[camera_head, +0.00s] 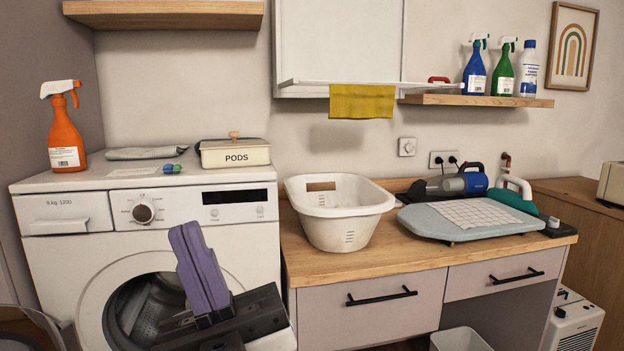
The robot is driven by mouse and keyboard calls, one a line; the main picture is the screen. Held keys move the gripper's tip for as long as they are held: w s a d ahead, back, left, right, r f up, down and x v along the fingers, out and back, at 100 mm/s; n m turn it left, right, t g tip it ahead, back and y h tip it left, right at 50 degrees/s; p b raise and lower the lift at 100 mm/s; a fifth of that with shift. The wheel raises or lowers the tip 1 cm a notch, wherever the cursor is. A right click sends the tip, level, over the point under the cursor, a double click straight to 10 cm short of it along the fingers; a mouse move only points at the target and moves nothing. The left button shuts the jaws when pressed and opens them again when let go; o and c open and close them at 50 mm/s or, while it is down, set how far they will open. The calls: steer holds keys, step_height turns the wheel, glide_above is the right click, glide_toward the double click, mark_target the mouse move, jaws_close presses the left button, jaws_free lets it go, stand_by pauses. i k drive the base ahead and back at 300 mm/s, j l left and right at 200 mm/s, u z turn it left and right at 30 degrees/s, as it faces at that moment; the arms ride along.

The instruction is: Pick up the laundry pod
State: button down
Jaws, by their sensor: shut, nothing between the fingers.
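The laundry pod (172,168) is a small blue and green piece. It lies on the white top of the washing machine (75,180), near its front edge, left of a cream box marked PODS (235,154). My gripper (187,233) is in front of the washing machine, with its purple fingers pointing up. The fingers are together and hold nothing. They are below the pod in the picture and apart from it. My gripper and dark arm cover part of the round door (95,312).
An orange spray bottle (66,130) stands at the left on the machine, with a folded grey cloth (146,153) behind the pod. A white laundry basket (340,225) and an ironing board (425,222) occupy the wooden counter (330,262) to the right.

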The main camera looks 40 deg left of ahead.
mark_target(169, 169)
steer(key=u, duration=1.85)
